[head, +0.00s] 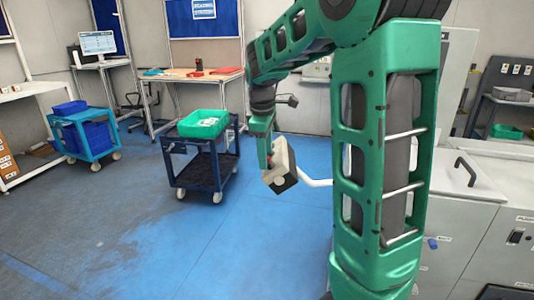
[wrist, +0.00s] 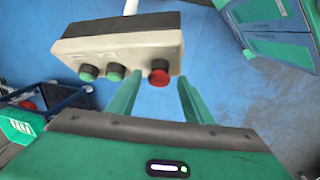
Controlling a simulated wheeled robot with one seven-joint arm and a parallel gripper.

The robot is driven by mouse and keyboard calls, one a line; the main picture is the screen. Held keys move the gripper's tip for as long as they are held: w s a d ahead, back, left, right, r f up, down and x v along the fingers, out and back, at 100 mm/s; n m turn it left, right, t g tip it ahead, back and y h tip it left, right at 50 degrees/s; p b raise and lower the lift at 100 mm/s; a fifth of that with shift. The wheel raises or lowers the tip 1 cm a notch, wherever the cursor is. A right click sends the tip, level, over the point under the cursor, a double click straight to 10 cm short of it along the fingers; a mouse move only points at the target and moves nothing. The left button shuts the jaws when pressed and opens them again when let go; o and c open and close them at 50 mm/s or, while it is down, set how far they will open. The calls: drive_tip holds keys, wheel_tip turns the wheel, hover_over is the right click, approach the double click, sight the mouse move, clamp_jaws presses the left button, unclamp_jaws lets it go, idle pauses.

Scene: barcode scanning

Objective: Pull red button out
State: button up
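A pale control box (wrist: 110,45) with a dark end hangs on a white bent arm. In the wrist view its face carries two green buttons and, at the right, one red button (wrist: 159,77) with a dark collar. My gripper (wrist: 159,88) is open, with one green finger on each side of the red button. Gaps show between the button and both fingers, so I see no contact. In the head view the control box (head: 283,167) is beside my gripper (head: 266,155), and the red button is hard to make out there.
A dark blue cart (head: 205,165) with a green crate (head: 203,123) stands left of the control box. Another blue cart (head: 88,135) is farther left. Grey cabinets (head: 465,200) fill the right side. Blue floor (head: 140,215) is clear at the front left.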

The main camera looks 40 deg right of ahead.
clamp_jaws()
drive_tip(key=shift+w+a+r, duration=0.3)
drive_tip(key=shift+a+r, duration=0.1)
drive_tip(key=shift+r, duration=0.1)
drive_tip(key=shift+o, duration=0.9)
unclamp_jaws()
wheel_tip(320, 180, up, 11)
drive_tip(key=s+a, duration=0.1)
drive_tip(key=shift+s+a, duration=0.2)
drive_tip(key=shift+f, duration=0.15)
drive_tip(key=s+f+m, duration=0.5)
drive_tip(key=s+f, duration=0.1)
drive_tip(key=s, duration=0.3)
drive_tip(key=s+f+m+y, duration=0.1)
drive_tip(key=s+f+m, duration=0.3)
drive_tip(key=s, duration=0.5)
drive_tip(key=s+f+m+g, duration=0.1)
drive_tip(key=s+f+m, duration=0.4)
drive_tip(key=s+f, duration=0.3)
drive_tip(key=shift+s+a+m+y, duration=0.25)
drive_tip(key=shift+s+m+y, duration=0.05)
drive_tip(key=shift+s, duration=0.45)
